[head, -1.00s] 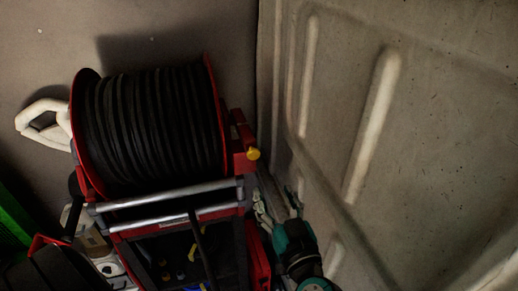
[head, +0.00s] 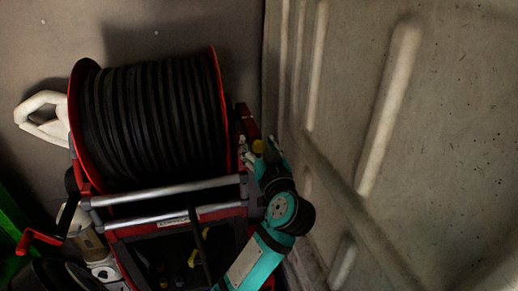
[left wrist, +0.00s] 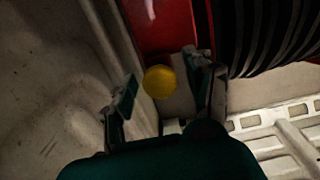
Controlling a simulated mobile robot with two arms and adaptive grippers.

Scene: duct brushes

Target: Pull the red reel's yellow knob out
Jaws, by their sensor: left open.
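The red reel (head: 218,92) carries a thick coil of black hose (head: 152,120) and stands in a red frame with two silver bars. Its yellow knob (head: 258,146) is a small round cap on the red frame's right side. The knob also shows in the left wrist view (left wrist: 160,80), in front of a red panel. My left gripper (head: 258,154) is open at the knob. In the left wrist view, the knob appears between the spread fingertips (left wrist: 164,88), closer to the right finger. I cannot tell whether either finger touches it. My right gripper is not in view.
A pale ribbed wall panel (head: 430,150) rises close to the right of my left arm, leaving a narrow gap beside the reel. A white looped handle (head: 42,116) is at the left. A green object (head: 14,232) and a red crank-like handle (head: 38,238) are at lower left.

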